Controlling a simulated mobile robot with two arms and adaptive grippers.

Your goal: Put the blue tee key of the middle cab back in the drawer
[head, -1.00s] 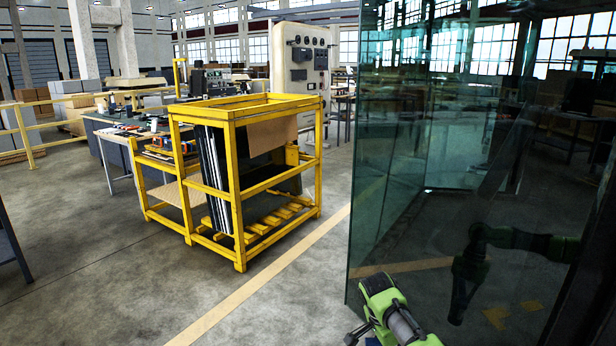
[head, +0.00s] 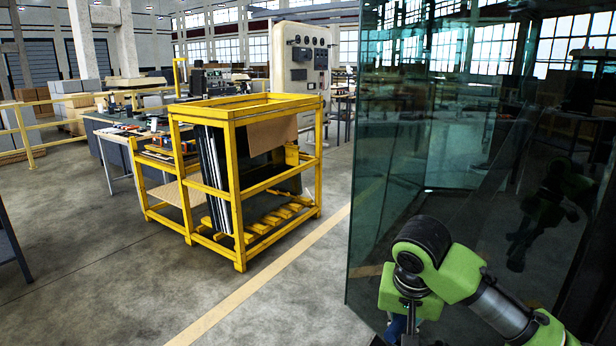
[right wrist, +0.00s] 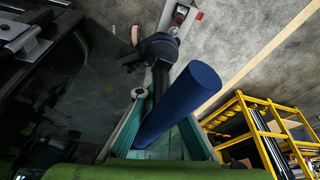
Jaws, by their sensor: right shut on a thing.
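A thick blue cylinder, which I take for the blue tee key (right wrist: 180,105), slants across the middle of the right wrist view. A black part shows behind its lower length. In the head view my right arm comes down at the lower right, and my right gripper (head: 404,332) is mostly cut off by the bottom edge. A small blue patch shows beside it. I take the gripper as shut on the key; its fingertips are not clearly seen. My left gripper is not in view. I cannot make out the drawer.
A tall glass panel (head: 390,180) stands just behind my right arm, with reflections in it. A yellow rack (head: 236,190) holding dark sheets stands left of it, and also shows in the right wrist view (right wrist: 243,115). Open concrete floor lies in front.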

